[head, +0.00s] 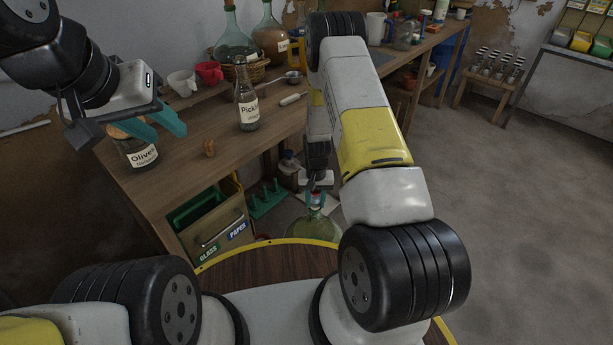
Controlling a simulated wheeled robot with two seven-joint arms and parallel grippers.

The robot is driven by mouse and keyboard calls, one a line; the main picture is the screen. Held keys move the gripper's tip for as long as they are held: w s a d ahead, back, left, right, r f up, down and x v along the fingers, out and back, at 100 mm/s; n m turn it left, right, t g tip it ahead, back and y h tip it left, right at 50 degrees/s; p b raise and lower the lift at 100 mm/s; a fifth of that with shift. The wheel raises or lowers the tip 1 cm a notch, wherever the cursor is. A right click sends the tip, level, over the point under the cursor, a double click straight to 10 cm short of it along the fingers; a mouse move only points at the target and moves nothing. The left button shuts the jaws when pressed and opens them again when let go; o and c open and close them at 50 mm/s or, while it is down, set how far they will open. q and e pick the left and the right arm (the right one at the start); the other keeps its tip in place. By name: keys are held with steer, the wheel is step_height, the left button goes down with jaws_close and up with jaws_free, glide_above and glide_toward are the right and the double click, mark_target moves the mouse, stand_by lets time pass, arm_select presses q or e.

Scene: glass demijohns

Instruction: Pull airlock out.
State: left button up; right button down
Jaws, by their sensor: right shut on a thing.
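A green glass demijohn (313,231) stands low near the floor, past the front edge of my round wooden base top, partly hidden by that edge. A small clear airlock with a red part (316,197) is above its neck. My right gripper (316,203) points down there and is shut on the airlock. Whether the airlock's stem is still inside the neck is too small to tell. My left gripper (152,124), with teal fingers apart, is empty above the workbench near the olives jar.
The wooden workbench (190,170) holds an olives jar (140,153), a pickle bottle (246,105), a red cup (209,73) and more demijohns (234,44). Crates marked glass and paper (215,228) and a green peg rack (266,199) stand below.

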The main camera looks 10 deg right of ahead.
steer(key=shift+r, duration=1.15)
stand_by(0.8)
steer(key=shift+r, duration=1.35)
steer(key=shift+r, duration=0.15)
steer(key=shift+r, duration=1.35)
